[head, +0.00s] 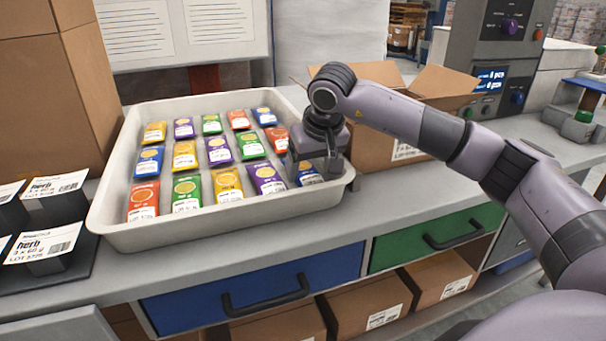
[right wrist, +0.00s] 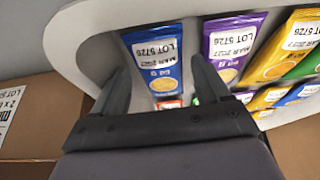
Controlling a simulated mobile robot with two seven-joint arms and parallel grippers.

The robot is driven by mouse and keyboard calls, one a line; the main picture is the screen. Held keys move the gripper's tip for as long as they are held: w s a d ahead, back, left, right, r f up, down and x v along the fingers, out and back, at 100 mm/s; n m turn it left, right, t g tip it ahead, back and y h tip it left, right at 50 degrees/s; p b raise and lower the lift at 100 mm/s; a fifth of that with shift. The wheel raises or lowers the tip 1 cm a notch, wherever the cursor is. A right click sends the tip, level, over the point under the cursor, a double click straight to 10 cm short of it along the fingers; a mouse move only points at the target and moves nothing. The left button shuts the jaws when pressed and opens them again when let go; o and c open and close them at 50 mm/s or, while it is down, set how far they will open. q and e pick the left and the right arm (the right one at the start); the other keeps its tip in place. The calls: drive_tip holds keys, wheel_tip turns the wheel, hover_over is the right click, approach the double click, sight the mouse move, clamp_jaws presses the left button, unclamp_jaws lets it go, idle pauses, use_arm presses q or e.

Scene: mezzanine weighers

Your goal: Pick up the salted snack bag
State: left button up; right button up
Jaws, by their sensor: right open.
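Several snack bags in red, blue, green, yellow, orange and purple lie in rows in a white tray (head: 120,225). Their flavour names are too small to read, so I cannot tell which colour is the salted one. My right gripper (head: 318,170) is open over the front right corner of the tray, above a blue bag (head: 309,178) that it partly hides. In the right wrist view the two fingers stand on either side of this blue bag (right wrist: 155,55), with nothing gripped. A purple bag (head: 267,180) lies just left of it. My left gripper is not in view.
An open cardboard box (head: 375,150) stands close to the tray's right side. Tall brown boxes (head: 60,90) stand at the left, beside black holders with herb labels (head: 45,245). A weighing machine (head: 500,60) is at the back right. Blue and green drawers lie below the counter.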

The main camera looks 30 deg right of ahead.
drive_tip(key=shift+x, duration=1.3)
drive_tip(key=shift+d, duration=0.1)
drive_tip(key=c, duration=0.8)
drive_tip(key=shift+r, duration=0.1)
